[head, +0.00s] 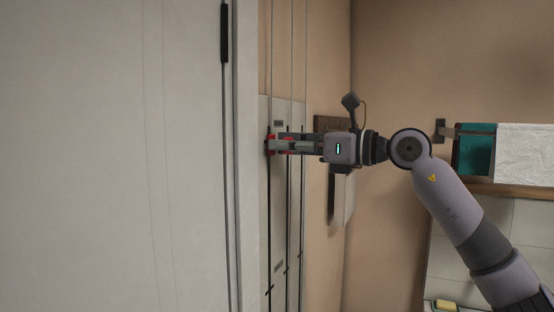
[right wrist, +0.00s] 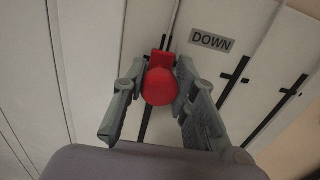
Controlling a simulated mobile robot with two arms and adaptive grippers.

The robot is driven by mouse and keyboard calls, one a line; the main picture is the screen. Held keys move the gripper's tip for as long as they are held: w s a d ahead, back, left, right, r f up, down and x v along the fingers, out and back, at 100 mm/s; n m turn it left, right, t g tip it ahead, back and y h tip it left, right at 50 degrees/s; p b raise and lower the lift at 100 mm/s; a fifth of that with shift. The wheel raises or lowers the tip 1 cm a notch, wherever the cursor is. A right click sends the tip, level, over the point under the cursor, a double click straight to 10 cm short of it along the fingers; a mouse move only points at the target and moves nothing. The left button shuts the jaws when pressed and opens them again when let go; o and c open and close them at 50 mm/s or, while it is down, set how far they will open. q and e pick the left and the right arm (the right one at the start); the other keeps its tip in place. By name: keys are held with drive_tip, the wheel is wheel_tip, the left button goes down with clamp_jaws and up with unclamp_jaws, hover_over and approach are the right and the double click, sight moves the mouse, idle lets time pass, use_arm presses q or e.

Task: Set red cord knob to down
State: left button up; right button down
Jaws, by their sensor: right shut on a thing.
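The red cord knob (head: 271,145) sits on a dark vertical slot in the pale wall panel (head: 262,220), near the panel's upper end in the head view. My right gripper (head: 280,145) reaches it from the right and is shut on it. In the right wrist view, the round red knob (right wrist: 160,86) is between the two grey fingers of my right gripper (right wrist: 160,92). A grey label reading DOWN (right wrist: 211,41) is on the panel, above and right of the knob there. My left gripper is not in view.
More dark slots with short black crossbars (right wrist: 235,80) run beside the knob's slot. A large pale door (head: 110,160) fills the left. A wall shelf with teal (head: 477,155) and white (head: 525,152) folded cloth is at the right. A yellow item (head: 445,305) shows low right.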

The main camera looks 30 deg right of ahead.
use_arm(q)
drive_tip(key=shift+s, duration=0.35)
use_arm(e)
drive_tip(key=shift+r, duration=0.15)
drive_tip(key=c, duration=1.7)
unclamp_jaws()
drive_tip(key=o, duration=0.4)
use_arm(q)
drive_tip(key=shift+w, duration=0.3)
use_arm(e)
drive_tip(key=v, duration=1.2)
